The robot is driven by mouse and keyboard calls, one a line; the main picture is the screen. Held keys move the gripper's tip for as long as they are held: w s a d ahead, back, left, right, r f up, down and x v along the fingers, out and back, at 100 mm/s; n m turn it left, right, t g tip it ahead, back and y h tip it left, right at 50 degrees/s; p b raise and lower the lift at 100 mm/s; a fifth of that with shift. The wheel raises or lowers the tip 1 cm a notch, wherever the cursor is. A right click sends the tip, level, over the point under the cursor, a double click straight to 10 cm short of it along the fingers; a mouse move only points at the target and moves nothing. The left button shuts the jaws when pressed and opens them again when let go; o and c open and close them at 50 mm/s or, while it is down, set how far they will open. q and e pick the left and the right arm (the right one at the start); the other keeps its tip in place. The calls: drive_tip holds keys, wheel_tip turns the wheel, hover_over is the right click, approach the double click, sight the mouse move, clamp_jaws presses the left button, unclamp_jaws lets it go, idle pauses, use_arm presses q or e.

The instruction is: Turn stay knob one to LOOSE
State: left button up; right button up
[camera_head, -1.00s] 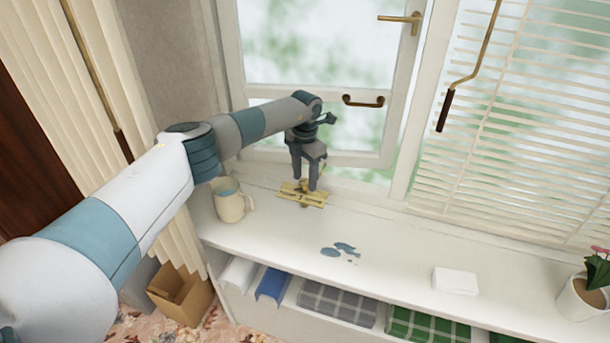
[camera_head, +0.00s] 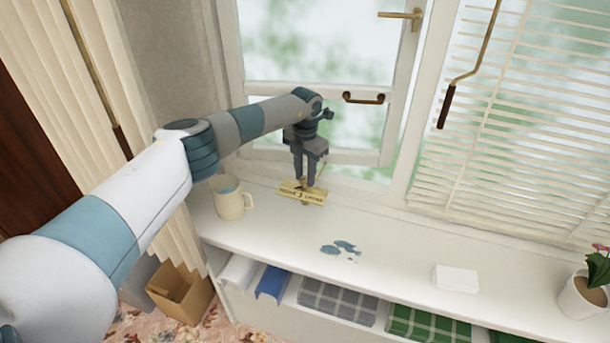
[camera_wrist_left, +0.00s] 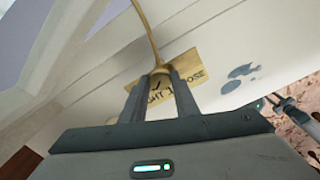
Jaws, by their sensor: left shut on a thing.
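My left gripper (camera_head: 306,184) reaches down to the sill from the left. It is shut on the brass stay knob, which is mostly hidden between the fingers. In the left wrist view, the fingertips (camera_wrist_left: 160,78) close around the knob, and a thin curved brass rod (camera_wrist_left: 148,28) runs up from there. In the left wrist view the plate (camera_wrist_left: 200,62) is partly covered by the fingers.
A cream mug (camera_head: 230,203) stands left of the plate, close to my left arm. The window frame (camera_head: 365,157) is behind the gripper.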

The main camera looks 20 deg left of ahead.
use_arm(q)
drive_tip(key=n+b, duration=0.1)
drive_tip(key=n, duration=0.7)
drive_tip(key=shift+n+b, duration=0.3)
drive_tip(key=shift+b, duration=0.05)
drive_tip(key=n, duration=0.3)
drive_tip(key=shift+r+n, duration=0.1)
drive_tip(key=shift+n, duration=0.2)
drive_tip(key=n+p, duration=0.1)
drive_tip(key=n, duration=0.3)
drive_tip(key=shift+n, duration=0.3)
drive_tip(key=n+p, duration=0.1)
drive_tip(key=n, duration=0.4)
drive_tip(key=shift+n+p, duration=0.3)
drive_tip(key=shift+p, duration=0.1)
drive_tip(key=o, duration=1.1)
drive_tip(key=shift+c, duration=0.2)
